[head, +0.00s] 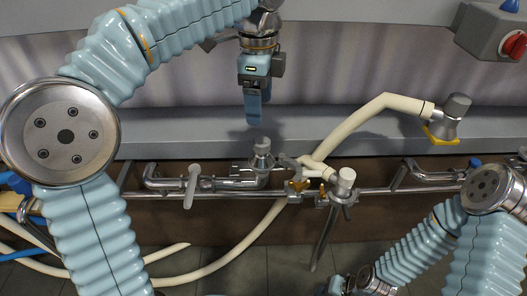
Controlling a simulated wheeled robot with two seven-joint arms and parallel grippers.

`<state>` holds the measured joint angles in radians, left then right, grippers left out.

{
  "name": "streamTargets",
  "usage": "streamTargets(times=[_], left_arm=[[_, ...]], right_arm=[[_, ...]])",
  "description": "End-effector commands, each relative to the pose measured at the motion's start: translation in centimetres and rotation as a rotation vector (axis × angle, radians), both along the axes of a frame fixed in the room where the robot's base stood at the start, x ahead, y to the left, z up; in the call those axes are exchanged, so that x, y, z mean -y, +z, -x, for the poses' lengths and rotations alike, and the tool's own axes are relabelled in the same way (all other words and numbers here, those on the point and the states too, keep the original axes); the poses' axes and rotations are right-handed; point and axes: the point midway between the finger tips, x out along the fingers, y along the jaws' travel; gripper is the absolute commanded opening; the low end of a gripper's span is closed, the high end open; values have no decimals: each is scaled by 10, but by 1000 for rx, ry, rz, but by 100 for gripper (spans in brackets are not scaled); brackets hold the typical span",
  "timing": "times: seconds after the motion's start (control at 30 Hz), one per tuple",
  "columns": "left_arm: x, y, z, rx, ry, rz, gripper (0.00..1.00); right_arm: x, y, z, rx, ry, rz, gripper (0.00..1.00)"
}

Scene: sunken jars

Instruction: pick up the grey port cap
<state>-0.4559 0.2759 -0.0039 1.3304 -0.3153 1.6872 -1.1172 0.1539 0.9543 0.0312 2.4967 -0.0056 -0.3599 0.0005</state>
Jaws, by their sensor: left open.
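A grey cap (262,146) with a flared lower rim stands upright on the metal pipework, near the middle of the head view. It is most likely the grey port cap. My left gripper (256,108) points down above it, a little to its left in the picture, with a visible gap. The gripper is open and seen nearly edge-on, and nothing shows between its fingers. My right arm's wrist (370,283) is low at the bottom edge, far from the cap. Its fingers cannot be made out.
A cream hose (365,118) runs right to a grey fitting (457,106) with a yellow collar. A pale-topped valve (345,180) and brass fittings (297,187) stand right of the cap. A lever (193,180) rises at left. A grey ledge (200,145) lies behind.

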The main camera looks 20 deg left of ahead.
Motion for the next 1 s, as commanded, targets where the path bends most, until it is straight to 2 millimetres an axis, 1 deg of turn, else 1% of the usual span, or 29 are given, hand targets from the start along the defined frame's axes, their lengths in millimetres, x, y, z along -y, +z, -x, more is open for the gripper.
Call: streamTargets(times=[0.03, 0.1, 0.2, 0.47, 0.6, 0.7, 0.8, 1.0], left_arm=[[0, -15, 1, -3, 1, -2, 75], [0, -30, 1, -2, 1, -1, 75], [0, -47, 1, -3, 1, -1, 75], [3, -71, 1, -2, 2, -1, 75], [10, -94, 4, -3, 2, -1, 75], [10, -107, 4, -2, 3, 0, 75], [9, -113, 4, -1, 4, 0, 75], [10, -114, 4, 0, 4, 1, 75]], right_arm=[[0, -6, 0, -1, -1, 1, 43], [0, -9, 0, -1, -1, 1, 43], [1, -12, 0, 0, -2, 1, 43], [1, -15, 0, 0, -2, 2, 43], [1, -18, 0, 0, -4, 2, 43], [1, -20, 0, 0, -4, 2, 43], [1, -20, 0, 0, -4, 2, 43], [1, -20, 0, 0, -4, 2, 43]])
